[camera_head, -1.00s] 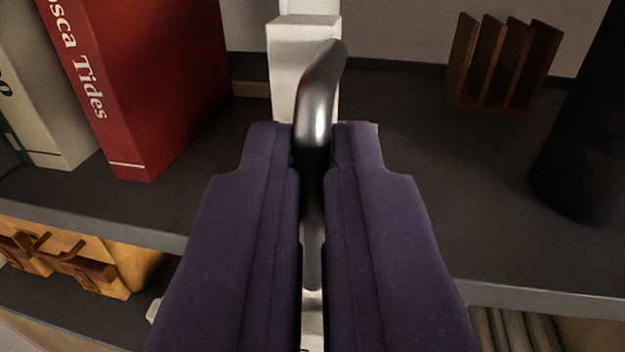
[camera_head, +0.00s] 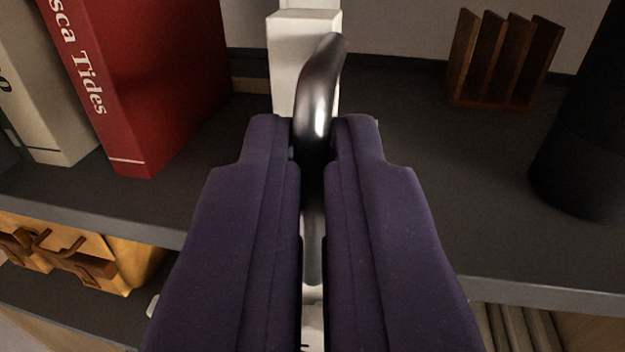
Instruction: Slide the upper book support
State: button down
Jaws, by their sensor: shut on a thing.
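The upper book support shows as a white upright block (camera_head: 303,58) with a curved shiny metal bar (camera_head: 320,90) in front of it, on the dark upper shelf. My gripper (camera_head: 313,145), with purple padded fingers, is shut on the metal bar. The bar's top curves up beyond the fingertips, and part of its lower length shows between the fingers. The fingers hide the lower part of the support and where it meets the shelf.
A red book (camera_head: 145,75) and a pale book (camera_head: 40,90) stand to the left, with a gap before the support. A wooden slotted rack (camera_head: 505,60) and a black cylinder (camera_head: 585,140) stand to the right on the shelf (camera_head: 430,180). A wooden item (camera_head: 75,250) lies below left.

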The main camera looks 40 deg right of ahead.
jog(key=shift+w+a, duration=0.1)
dwell(0.4)
jog(key=w+a+p, duration=0.3)
jog(key=w+a, duration=0.6)
jog(key=w, duration=0.2)
jog(key=shift+a, duration=0.2)
jog(key=c, duration=1.2)
grip_release()
jog(key=b+v, duration=0.2)
jog(key=v, duration=0.5)
jog(key=shift+s+a, duration=0.25)
jog(key=shift+s, duration=0.05)
